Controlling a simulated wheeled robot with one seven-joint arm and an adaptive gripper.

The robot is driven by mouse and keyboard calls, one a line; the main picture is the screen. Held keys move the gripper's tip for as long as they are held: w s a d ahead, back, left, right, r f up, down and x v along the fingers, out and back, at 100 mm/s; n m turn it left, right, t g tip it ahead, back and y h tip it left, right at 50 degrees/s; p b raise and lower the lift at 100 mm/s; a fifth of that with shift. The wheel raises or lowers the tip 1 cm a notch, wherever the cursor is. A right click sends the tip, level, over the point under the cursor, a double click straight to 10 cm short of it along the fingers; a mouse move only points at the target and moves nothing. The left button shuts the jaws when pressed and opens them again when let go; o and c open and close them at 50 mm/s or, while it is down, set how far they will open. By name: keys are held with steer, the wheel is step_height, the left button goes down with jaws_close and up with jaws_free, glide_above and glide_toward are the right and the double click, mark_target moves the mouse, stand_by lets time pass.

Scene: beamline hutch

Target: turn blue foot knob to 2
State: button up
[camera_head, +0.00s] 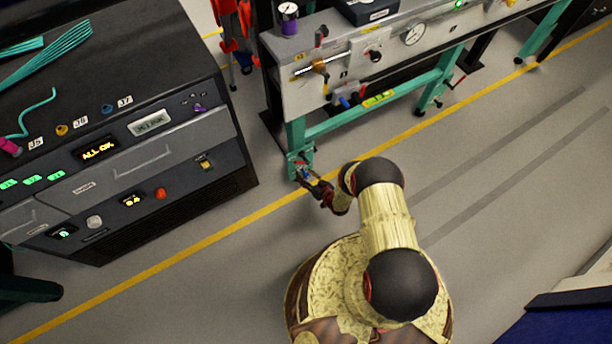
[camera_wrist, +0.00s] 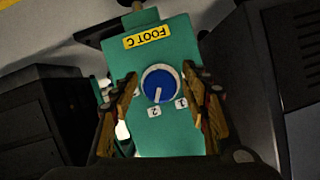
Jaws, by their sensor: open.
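The blue foot knob (camera_wrist: 158,84) sits on a green foot plate (camera_wrist: 178,135) with a yellow label reading FOOT C (camera_wrist: 147,37), upside down in the wrist view. The knob's white pointer is aimed down in the picture, at or close to the label 2 (camera_wrist: 154,112). A second small label (camera_wrist: 181,103) is at lower right, its digit hard to read. My gripper (camera_wrist: 161,76) is open, with one finger on each side of the knob; contact is not clear. In the head view my gripper (camera_head: 312,186) is at the bench's near leg, and the knob is mostly hidden.
The green-framed bench (camera_head: 380,115) carries gauges and valves above. A dark control cabinet (camera_head: 215,150) stands left of my arm. A yellow floor line (camera_head: 225,232) runs past the bench leg. Grey floor on the right (camera_head: 500,170) is clear.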

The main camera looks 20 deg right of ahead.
steer(key=v, duration=1.2)
steer(key=shift+f, duration=0.1)
